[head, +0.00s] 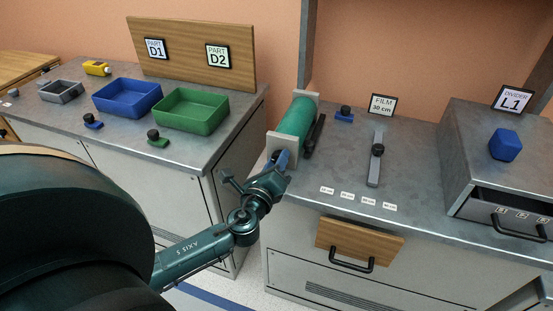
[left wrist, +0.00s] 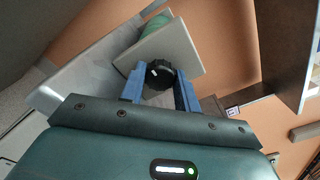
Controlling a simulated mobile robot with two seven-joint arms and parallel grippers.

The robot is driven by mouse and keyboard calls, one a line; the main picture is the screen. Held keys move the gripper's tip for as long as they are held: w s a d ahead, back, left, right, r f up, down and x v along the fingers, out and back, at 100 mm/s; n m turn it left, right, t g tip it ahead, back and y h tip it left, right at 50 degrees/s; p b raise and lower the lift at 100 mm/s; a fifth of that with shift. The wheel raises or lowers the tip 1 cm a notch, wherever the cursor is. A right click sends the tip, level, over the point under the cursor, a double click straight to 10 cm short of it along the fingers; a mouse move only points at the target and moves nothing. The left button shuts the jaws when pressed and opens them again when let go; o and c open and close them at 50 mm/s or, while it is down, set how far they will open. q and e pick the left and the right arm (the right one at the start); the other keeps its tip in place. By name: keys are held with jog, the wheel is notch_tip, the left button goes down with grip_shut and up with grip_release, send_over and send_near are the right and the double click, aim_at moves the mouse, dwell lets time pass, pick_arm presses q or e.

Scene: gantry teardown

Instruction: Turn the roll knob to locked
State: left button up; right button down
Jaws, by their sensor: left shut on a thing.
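The roll knob (left wrist: 159,75) is a round black knob with a white mark on its face, on the pale end plate (left wrist: 168,48) of the green film roll (head: 296,117). My left gripper (left wrist: 160,90) has its two blue fingers on either side of the knob and is shut on it. In the head view the left gripper (head: 281,160) is at the near end plate of the roll, and the knob is hidden there. No label for the locked position can be read. My right gripper is not in view.
A dark bar (head: 315,134) lies beside the roll. A grey slide with a black knob (head: 376,165) and the film sign (head: 383,105) stand to the right. Blue (head: 128,111) and green (head: 192,123) trays sit on the left counter. A gap separates the counters.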

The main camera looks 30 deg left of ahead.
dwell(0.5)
pick_arm(q)
jog(key=o, duration=1)
jog(key=shift+c, duration=0.2)
jog(key=b+v, duration=0.2)
jog(key=v, duration=1.1)
jog(key=shift+s+a, duration=0.1)
